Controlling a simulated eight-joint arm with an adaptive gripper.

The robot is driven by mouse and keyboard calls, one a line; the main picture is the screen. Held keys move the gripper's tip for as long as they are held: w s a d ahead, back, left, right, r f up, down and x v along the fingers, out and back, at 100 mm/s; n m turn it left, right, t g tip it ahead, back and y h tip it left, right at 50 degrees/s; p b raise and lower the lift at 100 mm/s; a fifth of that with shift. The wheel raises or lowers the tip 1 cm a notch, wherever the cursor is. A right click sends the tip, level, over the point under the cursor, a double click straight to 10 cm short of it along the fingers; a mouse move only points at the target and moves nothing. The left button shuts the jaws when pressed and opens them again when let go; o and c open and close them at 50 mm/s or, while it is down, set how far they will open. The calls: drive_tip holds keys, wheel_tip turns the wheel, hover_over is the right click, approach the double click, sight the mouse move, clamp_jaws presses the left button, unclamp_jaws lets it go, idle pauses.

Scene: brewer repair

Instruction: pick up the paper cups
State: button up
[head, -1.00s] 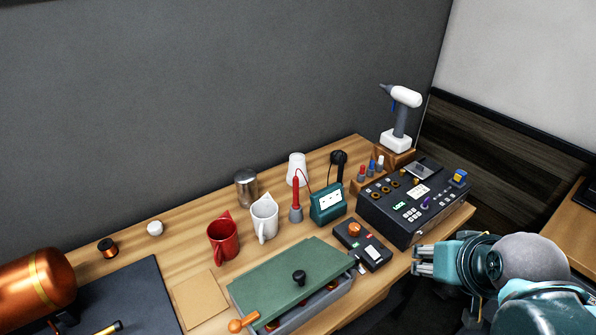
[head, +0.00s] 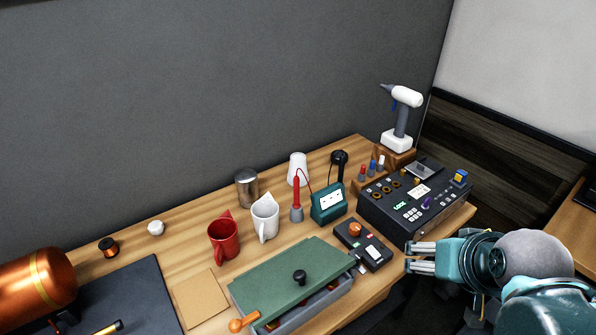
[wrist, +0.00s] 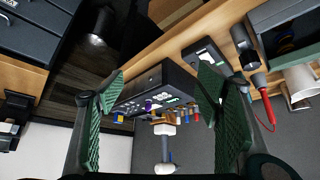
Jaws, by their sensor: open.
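The paper cups (head: 298,168) show in the head view as a white, upside-down tapered shape at the back of the bench, behind the red-handled tool. How many are nested cannot be told. My gripper (head: 409,257) is open and empty at the bench's right front edge, well to the right and in front of the cups. In the wrist view its green-padded fingers (wrist: 160,68) stand apart with nothing between them. White shapes at that view's right edge are cut off, and I cannot tell which is the cups.
A red-handled tool (head: 296,203), teal meter (head: 328,204) and black lamp-like stand (head: 339,163) crowd the cups. A metal canister (head: 246,188), white pitcher (head: 265,217) and red mug (head: 223,239) stand left. A black control box (head: 415,205) lies between my gripper and the wall.

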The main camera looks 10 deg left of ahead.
drive_tip(key=w+a+r+p, duration=0.3)
drive_tip(key=w+a+r, duration=0.1)
drive_tip(key=w+r, duration=0.5)
drive_tip(key=w+a+r+g+p, duration=0.1)
drive_tip(key=w+a+r+p, duration=0.15)
drive_tip(key=w+a, duration=0.45)
drive_tip(key=w+a+r+g+p, duration=0.1)
drive_tip(key=w+a+r+p, duration=0.2)
drive_tip(key=w, duration=0.5)
drive_tip(key=p, duration=0.8)
hover_over(296, 158)
wheel_tip(296, 158, down, 10)
drive_tip(key=shift+m+g, duration=0.3)
drive_tip(key=shift+m, duration=0.1)
wheel_tip(296, 158, down, 10)
drive_tip(key=shift+r, duration=0.15)
drive_tip(key=shift+f, duration=0.2)
drive_tip(key=shift+f, duration=0.1)
